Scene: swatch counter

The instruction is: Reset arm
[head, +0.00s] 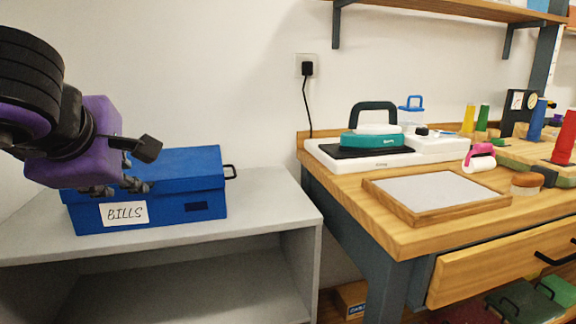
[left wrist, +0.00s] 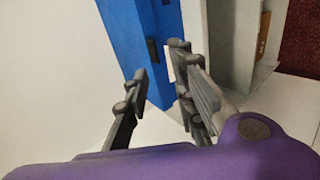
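My left gripper (head: 141,168) is at the left of the head view, in front of and partly over a blue box with a "BILLS" label (head: 124,213). Its two fingers are spread apart with nothing between them. In the left wrist view the open fingers (left wrist: 160,62) point toward the blue box (left wrist: 125,40), whose side shows beyond them. I cannot tell whether any finger touches the box. My right gripper is in neither view.
The blue box stands on a grey shelf unit (head: 270,205). To the right, a wooden counter (head: 400,236) holds a wood-framed tray (head: 386,211), a teal press (head: 378,137), a pink-handled roller (head: 480,158) and coloured spools. The grey top right of the box is clear.

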